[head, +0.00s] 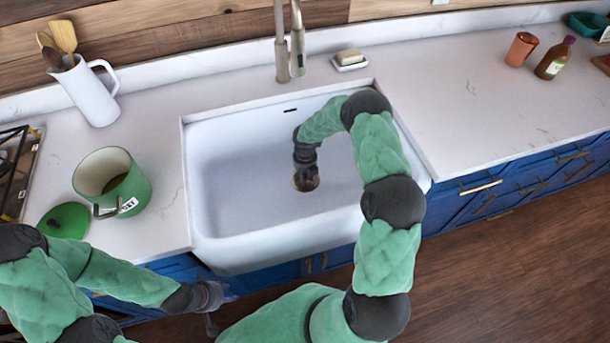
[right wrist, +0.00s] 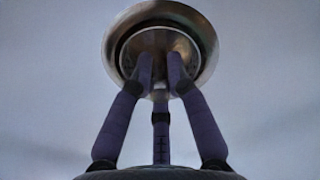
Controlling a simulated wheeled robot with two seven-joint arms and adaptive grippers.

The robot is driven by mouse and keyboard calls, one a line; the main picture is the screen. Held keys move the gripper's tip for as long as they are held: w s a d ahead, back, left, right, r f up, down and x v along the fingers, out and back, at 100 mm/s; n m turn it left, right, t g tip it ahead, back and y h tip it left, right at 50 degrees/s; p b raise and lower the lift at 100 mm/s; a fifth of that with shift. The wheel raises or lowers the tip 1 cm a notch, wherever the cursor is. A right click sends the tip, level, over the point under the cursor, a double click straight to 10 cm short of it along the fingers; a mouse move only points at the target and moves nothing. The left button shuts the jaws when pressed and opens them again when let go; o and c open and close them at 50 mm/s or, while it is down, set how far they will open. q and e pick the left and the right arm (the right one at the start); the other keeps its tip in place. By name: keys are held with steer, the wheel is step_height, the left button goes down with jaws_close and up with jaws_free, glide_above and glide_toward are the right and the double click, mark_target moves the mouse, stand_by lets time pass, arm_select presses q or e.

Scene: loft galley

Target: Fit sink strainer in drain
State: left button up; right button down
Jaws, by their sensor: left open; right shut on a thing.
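My right gripper (head: 305,172) reaches down into the white sink (head: 235,170), directly over the drain. In the right wrist view its fingers (right wrist: 160,85) are shut on the sink strainer (right wrist: 158,48), a round metal piece at their tips. A wider bright metal ring, the drain (right wrist: 207,45), shows around the strainer with a dark band between them. I cannot tell whether the strainer is fully seated or just above the drain. In the head view the gripper hides most of both. My left gripper (head: 212,305) is open and empty, low in front of the counter.
The faucet (head: 290,45) stands behind the sink, with a soap dish (head: 349,63) to its right. A green pot (head: 112,183), its green lid (head: 64,220) and a white jug (head: 85,92) with utensils stand left. The counter right of the sink is mostly clear.

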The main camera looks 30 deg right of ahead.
steer(key=c, duration=1.1)
jaws_free()
step_height(320, 180, up, 12)
steer(key=shift+f, duration=0.1)
